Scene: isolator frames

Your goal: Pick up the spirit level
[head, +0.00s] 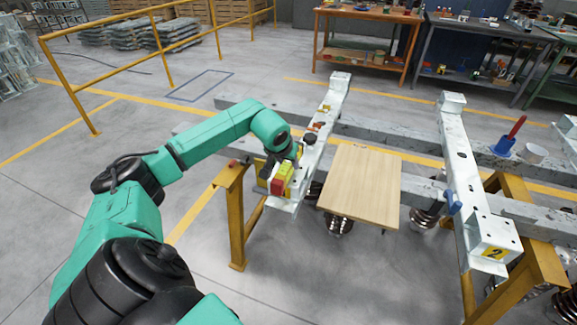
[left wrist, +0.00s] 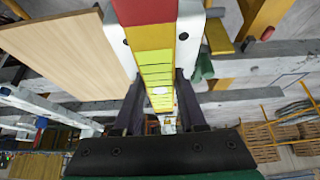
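The spirit level, a yellow bar with a red end (head: 283,180), is at the near end of the left white beam (head: 318,130). In the left wrist view its yellow face with yellow-green segments (left wrist: 156,68) runs away between my fingers. My left gripper (head: 272,166) is at the level, and its dark fingers (left wrist: 160,92) lie along both sides of it. The fingers look very close to its sides, but I cannot tell whether they press on it. Part of the level is hidden by the gripper in the head view. My right gripper is not in view.
A wooden board (head: 360,185) lies right of the left beam. A yellow trestle (head: 235,205) supports the frame.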

